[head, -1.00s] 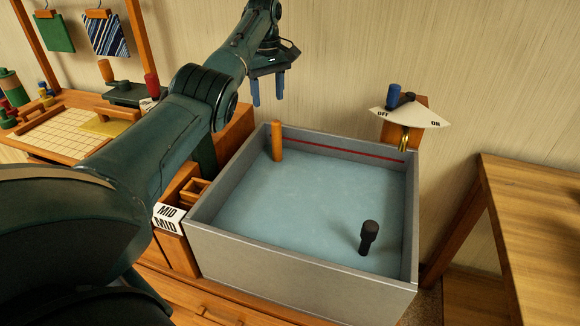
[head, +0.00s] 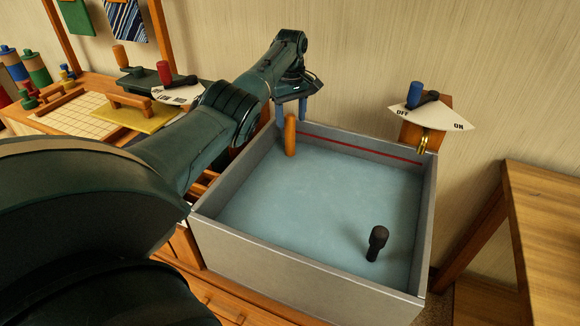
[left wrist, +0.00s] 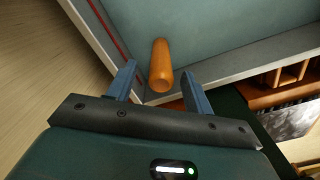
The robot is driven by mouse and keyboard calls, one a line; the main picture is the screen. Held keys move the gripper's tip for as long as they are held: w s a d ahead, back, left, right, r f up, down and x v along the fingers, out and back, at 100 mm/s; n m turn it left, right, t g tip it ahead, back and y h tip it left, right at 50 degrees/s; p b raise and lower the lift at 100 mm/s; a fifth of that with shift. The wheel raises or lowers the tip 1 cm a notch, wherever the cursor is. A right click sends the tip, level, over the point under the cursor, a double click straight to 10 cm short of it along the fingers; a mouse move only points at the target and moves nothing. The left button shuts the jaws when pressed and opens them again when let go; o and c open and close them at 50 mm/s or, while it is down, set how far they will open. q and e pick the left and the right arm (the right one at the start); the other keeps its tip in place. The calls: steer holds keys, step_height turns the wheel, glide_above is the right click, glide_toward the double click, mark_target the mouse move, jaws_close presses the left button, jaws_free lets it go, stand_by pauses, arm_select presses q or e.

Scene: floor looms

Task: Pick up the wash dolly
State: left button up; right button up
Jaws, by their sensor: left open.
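The wash dolly appears to be the orange wooden peg (head: 290,137) standing in the far left corner of the grey basin (head: 300,268). My left gripper (head: 292,112) is open and empty at the peg's top, above the basin's back edge. In the left wrist view the peg (left wrist: 161,62) shows between the two blue fingers of my left gripper (left wrist: 158,74). I cannot tell whether a finger touches it. My right gripper is not in view.
The basin holds blue-grey water with a black knobbed peg (head: 377,243) near the front right. An OFF/ON dial plate (head: 430,117) stands behind its right corner. A wooden bench (head: 550,220) is at the right. A gridded board (head: 85,112) lies at the left.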

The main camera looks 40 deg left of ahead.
arm_select(q)
steer(key=shift+a+f, duration=0.1)
steer(key=shift+f, duration=1.45)
steer(key=shift+c, duration=0.2)
jaws_close()
steer(key=shift+r, duration=0.1)
